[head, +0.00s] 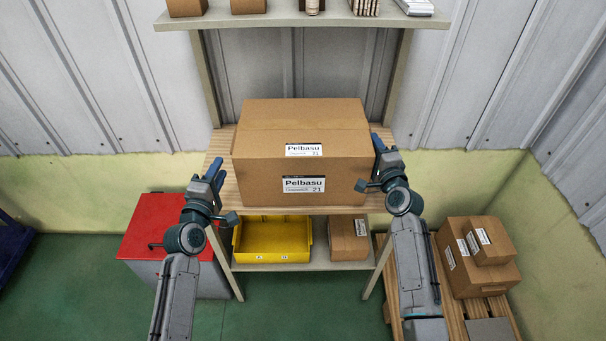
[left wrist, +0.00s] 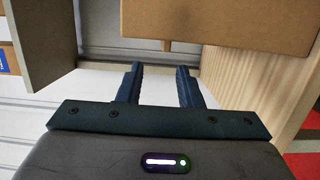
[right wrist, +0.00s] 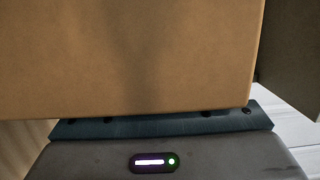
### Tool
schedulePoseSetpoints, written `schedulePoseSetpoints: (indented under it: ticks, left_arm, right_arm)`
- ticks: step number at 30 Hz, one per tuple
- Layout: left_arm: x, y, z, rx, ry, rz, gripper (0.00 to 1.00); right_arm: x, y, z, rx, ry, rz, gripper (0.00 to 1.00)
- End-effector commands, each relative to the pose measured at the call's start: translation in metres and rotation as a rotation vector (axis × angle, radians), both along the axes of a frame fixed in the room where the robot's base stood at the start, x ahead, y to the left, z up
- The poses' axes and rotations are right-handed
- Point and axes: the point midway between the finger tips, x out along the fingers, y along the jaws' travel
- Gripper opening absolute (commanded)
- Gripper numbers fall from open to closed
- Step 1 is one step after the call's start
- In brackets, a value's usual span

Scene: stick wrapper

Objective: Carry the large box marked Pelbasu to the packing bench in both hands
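The large brown box marked Pelbasu (head: 262,150) sits upright on a wooden shelf top (head: 222,142). Its labels face me. My left gripper (head: 215,172) is left of the box, apart from it, with a gap between its fingers. In the left wrist view the left gripper (left wrist: 158,80) is empty, with the box (left wrist: 220,22) beyond its fingertips. My right gripper (head: 378,144) is close against the box's right side; contact is unclear. In the right wrist view the box (right wrist: 140,60) fills most of the picture and hides the right fingers. No packing bench is identifiable.
An upper shelf (head: 300,20) with small goods overhangs behind the box. Below are a yellow bin (head: 272,257) and a carton (head: 348,240). A red-topped cabinet (head: 150,222) stands left; cartons (head: 480,282) on a pallet (head: 450,318) stand right.

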Motion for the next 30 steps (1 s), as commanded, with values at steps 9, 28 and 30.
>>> schedulePoseSetpoints:
  ticks: [9, 28, 30]
  left_arm:
    - [-0.026, 0.005, 0.001, 0.001, -0.002, 0.0, 0.33]
    - [-0.026, 0.005, 0.001, 0.001, -0.002, 0.0, 0.33]
    - [-0.026, 0.005, 0.001, 0.001, -0.002, 0.0, 0.33]
  right_arm:
    - [-0.005, -0.001, -0.001, -0.001, 0.0, 0.0, 0.33]
    - [-0.11, -0.024, -0.001, -0.001, 0.001, 0.0, 0.33]
    - [-0.115, -0.024, -0.001, 0.0, 0.001, 0.0, 0.33]
